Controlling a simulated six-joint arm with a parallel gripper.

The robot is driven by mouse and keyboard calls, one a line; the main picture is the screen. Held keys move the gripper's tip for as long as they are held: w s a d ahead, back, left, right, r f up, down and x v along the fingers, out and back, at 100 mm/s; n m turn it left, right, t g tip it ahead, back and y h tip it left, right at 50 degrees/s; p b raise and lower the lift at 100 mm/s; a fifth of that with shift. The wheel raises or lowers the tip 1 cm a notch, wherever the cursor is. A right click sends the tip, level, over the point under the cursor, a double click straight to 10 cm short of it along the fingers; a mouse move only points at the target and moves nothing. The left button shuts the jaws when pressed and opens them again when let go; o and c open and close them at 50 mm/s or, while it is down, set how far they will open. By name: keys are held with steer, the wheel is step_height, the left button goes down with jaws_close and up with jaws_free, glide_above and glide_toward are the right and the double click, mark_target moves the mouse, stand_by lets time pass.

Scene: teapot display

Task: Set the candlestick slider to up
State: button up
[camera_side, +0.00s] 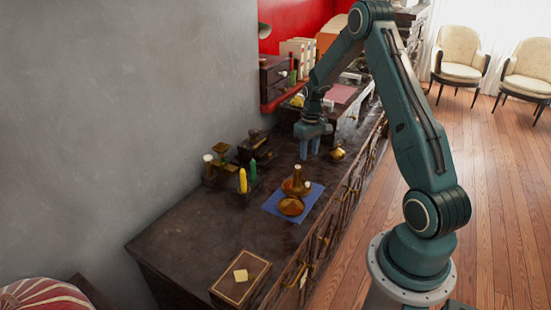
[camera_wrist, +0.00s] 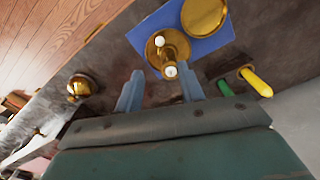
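A brass candlestick (camera_side: 297,180) with a wide dish-like base stands on a blue cloth on the dark cabinet top. A small white knob (camera_side: 308,185) shows at its side; in the wrist view a pale knob (camera_wrist: 159,41) and the pale tip of the stem (camera_wrist: 171,71) show. I cannot tell the slider's height. My gripper (camera_side: 310,147) is above the cabinet, beyond the candlestick in the side view, with fingers pointing down. In the wrist view its blue fingers (camera_wrist: 159,88) are apart with nothing between them, and the candlestick lies ahead of them.
A round brass dish or lid (camera_side: 291,205) lies on the blue cloth (camera_side: 312,197) beside the candlestick. Yellow (camera_side: 243,181) and green (camera_side: 253,169) candles stand to the left. A small brass pot (camera_side: 337,153) is right of my gripper. A wooden box (camera_side: 240,278) sits at the near end.

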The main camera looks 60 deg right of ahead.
mark_target(307, 182)
step_height(307, 182, down, 12)
steer(key=shift+f, duration=0.2)
stand_by(0.4)
jaws_close()
